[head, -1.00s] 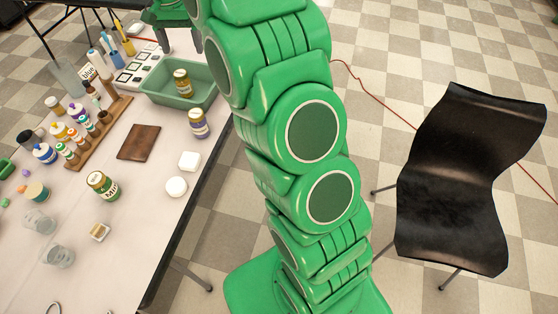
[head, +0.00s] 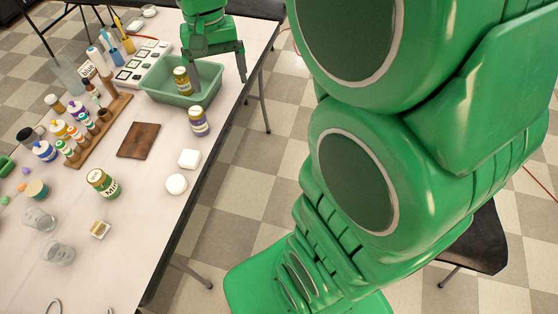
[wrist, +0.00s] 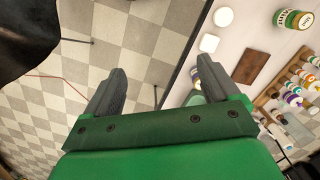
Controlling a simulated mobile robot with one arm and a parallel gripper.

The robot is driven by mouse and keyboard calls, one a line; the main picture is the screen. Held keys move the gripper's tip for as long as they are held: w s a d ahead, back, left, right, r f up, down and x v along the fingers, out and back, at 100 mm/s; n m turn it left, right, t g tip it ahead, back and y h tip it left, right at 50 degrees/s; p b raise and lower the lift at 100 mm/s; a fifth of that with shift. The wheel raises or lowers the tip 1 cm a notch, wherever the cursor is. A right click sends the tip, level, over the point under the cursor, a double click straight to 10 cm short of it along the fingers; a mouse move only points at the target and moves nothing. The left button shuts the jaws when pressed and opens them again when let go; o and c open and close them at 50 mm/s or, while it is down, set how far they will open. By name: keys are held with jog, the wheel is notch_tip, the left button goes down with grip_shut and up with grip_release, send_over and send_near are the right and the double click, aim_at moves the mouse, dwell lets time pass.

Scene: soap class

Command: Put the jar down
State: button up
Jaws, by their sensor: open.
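My gripper (head: 219,80) is open and hangs over the right part of the green tub (head: 155,95), with nothing between its fingers. In the wrist view its fingers (wrist: 160,80) are wide apart, with floor and the table edge between them. A jar with a yellow label (head: 182,81) stands upright in the tub, close to the left finger. A jar with a purple label (head: 198,122) stands on the table just in front of the tub. A larger jar with a green label (head: 102,184) stands farther forward. Which jar the task means cannot be told.
The white table (head: 140,215) also bears a brown board (head: 139,140), a white square block (head: 189,159), a round white piece (head: 176,184) and a wooden rack (head: 103,133) with paint bottles. A black chair (head: 478,240) stands on the floor at right, partly hidden by my arm.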

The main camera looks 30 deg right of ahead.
jog(key=s+f+n, duration=0.1)
jog(key=s, duration=1)
jog(key=s+d+f+n, duration=0.1)
jog(key=s+f+n, duration=0.1)
jog(key=s, duration=0.9)
jog(key=shift+s+d+f+g, duration=0.15)
jog(key=shift+d+f+g, duration=0.05)
jog(key=shift+f+g, duration=0.1)
